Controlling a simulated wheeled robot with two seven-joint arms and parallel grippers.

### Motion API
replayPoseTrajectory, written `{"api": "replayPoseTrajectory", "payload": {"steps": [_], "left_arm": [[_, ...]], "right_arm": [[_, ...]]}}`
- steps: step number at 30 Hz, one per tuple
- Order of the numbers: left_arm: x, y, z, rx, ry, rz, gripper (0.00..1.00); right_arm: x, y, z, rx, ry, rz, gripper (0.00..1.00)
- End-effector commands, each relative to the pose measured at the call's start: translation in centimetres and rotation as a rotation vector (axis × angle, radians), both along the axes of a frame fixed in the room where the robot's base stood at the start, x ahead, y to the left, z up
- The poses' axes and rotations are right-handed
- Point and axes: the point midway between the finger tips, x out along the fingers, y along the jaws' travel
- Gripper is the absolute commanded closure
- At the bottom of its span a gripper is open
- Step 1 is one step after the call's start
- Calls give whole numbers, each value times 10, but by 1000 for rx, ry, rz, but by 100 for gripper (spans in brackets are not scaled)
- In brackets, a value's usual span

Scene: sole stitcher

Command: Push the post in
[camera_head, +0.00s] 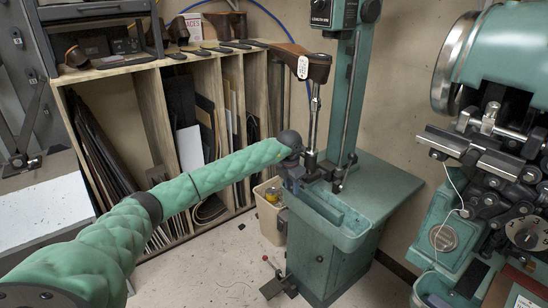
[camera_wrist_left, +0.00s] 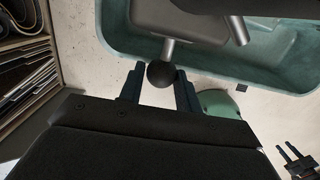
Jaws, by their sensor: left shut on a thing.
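The post (camera_head: 314,112) is a metal upright with a brown shoe form (camera_head: 302,62) on top, tied with a white tag. It stands in front of the green machine column. My left gripper (camera_head: 293,178) is at its lower end, above the front of a green tray. In the left wrist view, my left gripper (camera_wrist_left: 161,88) is shut on a black ball knob (camera_wrist_left: 161,74), with a finger on each side. The knob is on a short metal rod that comes from a grey block.
The green tray (camera_head: 350,240) juts from the machine cabinet. A beige bin (camera_head: 268,222) stands on the floor beside it, and a red-tipped lever (camera_head: 270,264) is low in front. Wooden shelves (camera_head: 145,130) fill the left; another green machine (camera_head: 500,90) is at the right.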

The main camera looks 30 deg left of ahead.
Motion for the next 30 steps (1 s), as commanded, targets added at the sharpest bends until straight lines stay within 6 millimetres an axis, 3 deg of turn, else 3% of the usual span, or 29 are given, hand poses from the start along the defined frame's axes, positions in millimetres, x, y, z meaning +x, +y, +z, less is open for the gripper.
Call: {"api": "replayPoseTrajectory", "payload": {"steps": [30], "left_arm": [[37, -17, -3, 7, 2, -9, 94]], "right_arm": [[0, 0, -16, 0, 0, 0, 64]]}}
